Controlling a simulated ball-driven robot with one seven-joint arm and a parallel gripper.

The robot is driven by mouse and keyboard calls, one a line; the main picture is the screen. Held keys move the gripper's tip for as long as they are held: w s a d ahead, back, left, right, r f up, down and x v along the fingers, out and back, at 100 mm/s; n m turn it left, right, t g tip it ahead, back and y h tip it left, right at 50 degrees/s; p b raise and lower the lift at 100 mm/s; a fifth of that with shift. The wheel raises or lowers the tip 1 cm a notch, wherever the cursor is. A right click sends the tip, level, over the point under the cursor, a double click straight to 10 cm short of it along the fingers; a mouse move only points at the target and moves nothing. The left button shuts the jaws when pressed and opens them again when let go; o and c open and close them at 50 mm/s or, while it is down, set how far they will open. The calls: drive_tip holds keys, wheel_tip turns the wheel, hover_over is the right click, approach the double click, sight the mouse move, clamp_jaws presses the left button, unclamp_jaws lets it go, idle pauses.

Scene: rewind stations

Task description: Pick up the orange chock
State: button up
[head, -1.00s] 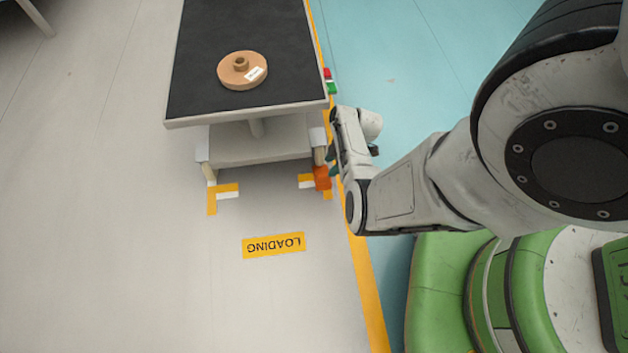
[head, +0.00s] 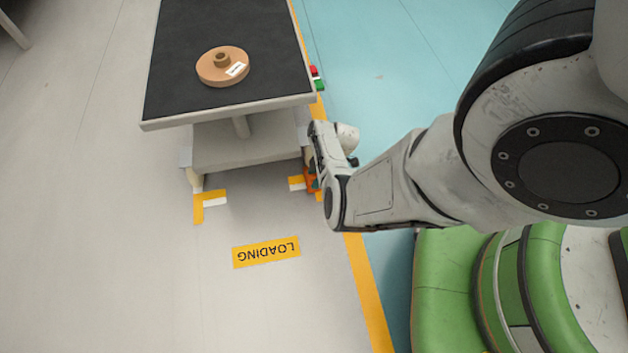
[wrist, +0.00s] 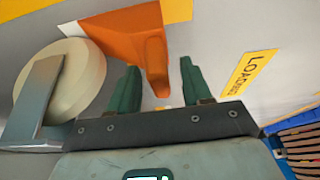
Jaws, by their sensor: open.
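The orange chock (wrist: 130,38) shows large in the wrist view, on the floor beside a pale round wheel (wrist: 62,84). Its narrow raised end points down between the two green fingers of my gripper (wrist: 158,86). The fingers are open, one on each side of that end, with visible gaps. In the head view the chock (head: 310,182) is a small orange patch at the cart's near right corner, partly hidden by my wrist and gripper (head: 315,180).
The cart (head: 232,108) has a dark top carrying a tan flanged disc (head: 222,67). A yellow LOADING label (head: 266,252) lies on open grey floor. A blue container (wrist: 298,140) with stacked edges is at the wrist view's lower right. Red and green blocks (head: 317,78) sit beside the cart.

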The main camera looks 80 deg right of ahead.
drive_tip(key=shift+c, duration=0.2)
clamp_jaws()
idle(0.5)
